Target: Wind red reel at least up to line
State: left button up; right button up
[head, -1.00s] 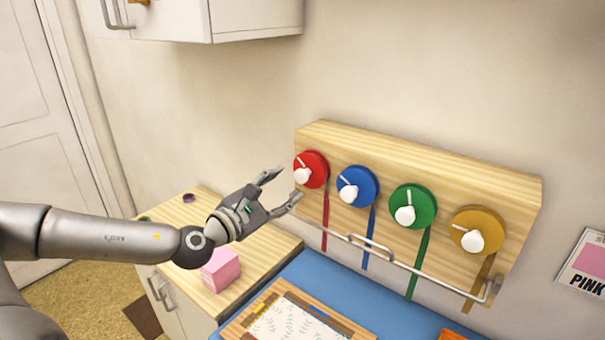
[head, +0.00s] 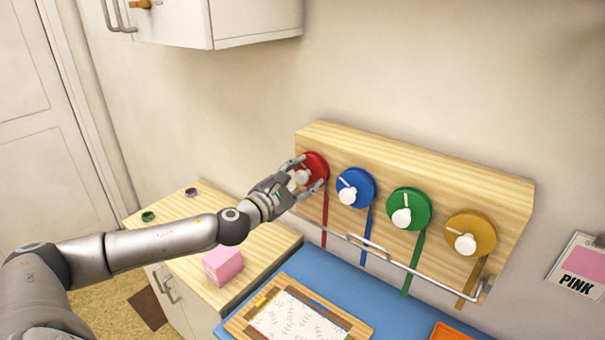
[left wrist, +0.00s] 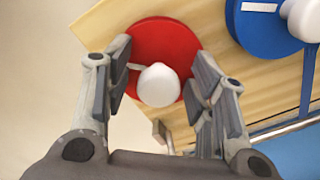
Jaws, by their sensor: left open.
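The red reel (head: 316,166) is mounted at the left end of the wooden board (head: 420,172), with a red ribbon (head: 325,222) hanging below it. Its white knob (left wrist: 159,85) and a white stripe show in the left wrist view, on the red disc (left wrist: 165,42). My left gripper (head: 306,176) is open at the red reel. In the left wrist view its fingers (left wrist: 160,85) stand on either side of the white knob, with gaps on both sides. The line is not clearly seen. My right gripper is not in view.
Blue (head: 361,180), green (head: 417,203) and yellow (head: 476,229) reels with ribbons sit to the right on the board. A metal rail (head: 415,270) runs along the board's lower front. A pink block (head: 222,265) stands on the wooden counter (head: 185,230).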

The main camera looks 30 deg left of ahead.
pick_arm(q)
jog(key=shift+c, duration=0.2)
jog(key=c, duration=0.9)
jog(key=shift+c, duration=0.2)
